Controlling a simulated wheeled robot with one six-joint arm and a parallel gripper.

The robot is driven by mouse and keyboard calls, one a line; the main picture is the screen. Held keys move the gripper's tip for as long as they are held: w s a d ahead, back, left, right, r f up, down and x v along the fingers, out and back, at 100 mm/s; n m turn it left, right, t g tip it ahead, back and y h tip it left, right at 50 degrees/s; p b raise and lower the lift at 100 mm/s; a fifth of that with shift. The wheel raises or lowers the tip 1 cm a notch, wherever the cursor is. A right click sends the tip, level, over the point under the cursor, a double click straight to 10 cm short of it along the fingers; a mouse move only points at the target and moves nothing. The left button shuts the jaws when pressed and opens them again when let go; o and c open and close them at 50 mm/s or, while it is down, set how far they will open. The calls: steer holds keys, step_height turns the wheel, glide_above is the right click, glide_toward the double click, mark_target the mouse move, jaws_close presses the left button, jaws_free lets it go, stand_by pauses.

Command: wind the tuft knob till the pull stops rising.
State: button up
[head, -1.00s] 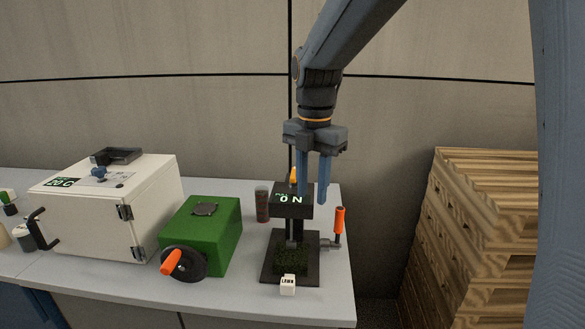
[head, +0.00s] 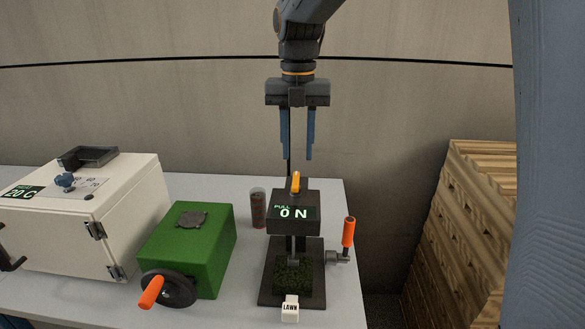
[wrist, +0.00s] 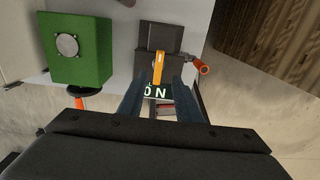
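The black pull tester (head: 293,222) stands on the table, its display reading "PULL 0 N". A yellow-orange knob (head: 296,182) sits upright on its top; in the wrist view the knob (wrist: 158,68) lies just ahead of my fingertips. A crank with an orange handle (head: 348,232) is on the tester's right side. A dark green turf piece (head: 293,276) lies on its base under the clamp, with a white "LAWN" tag (head: 290,308) in front. My gripper (head: 298,158) is open and empty, pointing down above the knob with a gap between.
A green box (head: 190,250) with a black wheel and orange handle (head: 168,289) stands left of the tester. A white oven-like box (head: 85,225) reading 20 C is farther left. A brown-filled jar (head: 258,207) stands behind. Stacked wooden pallets (head: 480,230) are at right.

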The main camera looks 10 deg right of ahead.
mark_target(296, 178)
steer(key=f+p, duration=0.1)
steer(key=f, duration=0.2)
steer(key=f+p, duration=0.1)
steer(key=f, duration=0.3)
steer(key=shift+s+a+f, duration=0.1)
steer(key=shift+a+f, duration=0.1)
steer(key=shift+f, duration=0.05)
steer(key=shift+c, duration=0.2)
jaws_close()
